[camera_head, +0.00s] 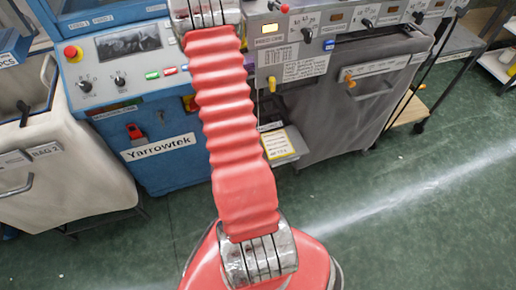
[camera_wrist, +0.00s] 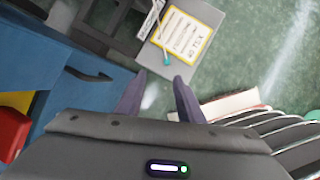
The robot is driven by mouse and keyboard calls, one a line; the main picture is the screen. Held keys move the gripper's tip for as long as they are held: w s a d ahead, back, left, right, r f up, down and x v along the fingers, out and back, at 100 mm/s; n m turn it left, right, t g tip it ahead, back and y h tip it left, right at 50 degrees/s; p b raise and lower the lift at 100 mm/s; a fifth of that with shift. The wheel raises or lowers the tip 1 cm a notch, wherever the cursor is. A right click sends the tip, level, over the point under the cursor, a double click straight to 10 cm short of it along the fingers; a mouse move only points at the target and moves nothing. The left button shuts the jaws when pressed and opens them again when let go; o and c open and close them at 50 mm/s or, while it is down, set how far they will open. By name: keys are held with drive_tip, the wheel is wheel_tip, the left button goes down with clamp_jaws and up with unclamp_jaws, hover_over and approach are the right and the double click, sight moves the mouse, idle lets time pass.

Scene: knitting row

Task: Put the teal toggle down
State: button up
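In the wrist view, a small round teal piece (camera_wrist: 167,61) shows by the lower edge of a yellow-bordered card. It may be the toggle's tip; its lever and whether it points up or down are too small to tell. My gripper (camera_wrist: 158,79) has its two dark purple fingers spread apart with nothing seen between them. The teal piece lies beyond the fingertips, nearer the right one; I cannot tell whether they touch.
The blue Yarrowtek machine (camera_head: 165,166) has a red emergency button (camera_head: 71,52) and a red switch (camera_head: 134,131). The grey machine (camera_head: 350,105) has black levers (camera_head: 367,23) and a yellow lever (camera_head: 271,84). The yellow-bordered card (camera_wrist: 181,33) sticks out. Green floor (camera_head: 425,215) is clear.

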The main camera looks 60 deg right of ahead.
drive_tip(key=shift+n, duration=0.5)
drive_tip(key=f, duration=0.1)
drive_tip(key=s+f, duration=0.2)
drive_tip(key=shift+d+f, duration=0.3)
drive_tip(key=shift+x, duration=4.3)
drive_tip(key=shift+a+f, duration=0.1)
drive_tip(key=shift+a, duration=0.05)
drive_tip(key=shift+x, duration=2.55)
drive_tip(key=shift+s+a, duration=0.1)
drive_tip(key=shift+c, duration=0.3)
clamp_jaws()
